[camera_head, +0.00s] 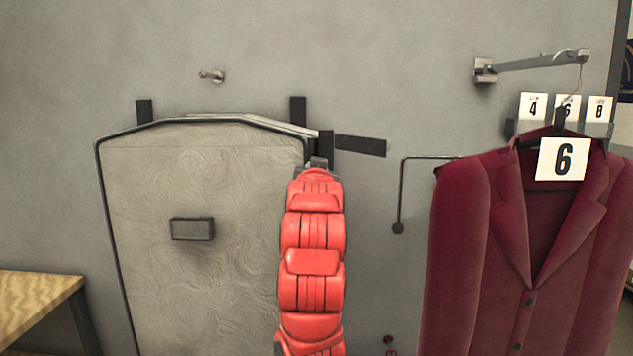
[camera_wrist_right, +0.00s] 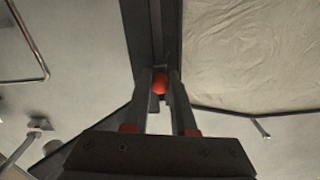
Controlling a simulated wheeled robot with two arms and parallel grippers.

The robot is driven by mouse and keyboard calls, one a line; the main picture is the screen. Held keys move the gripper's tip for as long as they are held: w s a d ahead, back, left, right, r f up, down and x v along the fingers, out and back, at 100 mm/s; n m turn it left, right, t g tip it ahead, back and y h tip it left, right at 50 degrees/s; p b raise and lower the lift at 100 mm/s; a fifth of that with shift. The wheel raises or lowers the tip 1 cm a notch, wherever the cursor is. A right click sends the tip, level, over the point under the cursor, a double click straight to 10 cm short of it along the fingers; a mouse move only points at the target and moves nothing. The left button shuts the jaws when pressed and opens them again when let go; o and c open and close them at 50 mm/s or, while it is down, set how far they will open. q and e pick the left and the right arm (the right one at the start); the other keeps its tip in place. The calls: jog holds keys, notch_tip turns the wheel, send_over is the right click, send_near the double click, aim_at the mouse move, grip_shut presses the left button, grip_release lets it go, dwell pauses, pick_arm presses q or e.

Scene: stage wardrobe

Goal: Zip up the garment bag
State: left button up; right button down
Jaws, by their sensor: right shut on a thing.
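The garment bag (camera_head: 240,185) is pale with a swirled pattern and a dark edge, hanging flat in front of the grey wall. Its pale cloth fills the upper right of the right wrist view (camera_wrist_right: 250,50), beside a dark edge strip. My right gripper (camera_head: 321,162) is at the bag's top right corner. In the right wrist view its fingers (camera_wrist_right: 160,82) are shut on a small round red pull (camera_wrist_right: 160,84) at the dark strip. My red right arm covers much of the bag's right edge. My left gripper is out of view.
A thin bent rod (camera_head: 400,190) stands between bag and jacket. A wall hook (camera_head: 211,76) is above the bag. A wooden table (camera_head: 35,295) is lower left.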

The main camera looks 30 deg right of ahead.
jog(key=shift+r, duration=0.2)
jog(key=c, duration=0.8)
grip_release()
jog(key=shift+f, duration=0.1)
jog(key=shift+o, duration=0.2)
jog(key=v, duration=1.7)
jog(key=shift+s, duration=0.15)
jog(key=shift+a, duration=0.1)
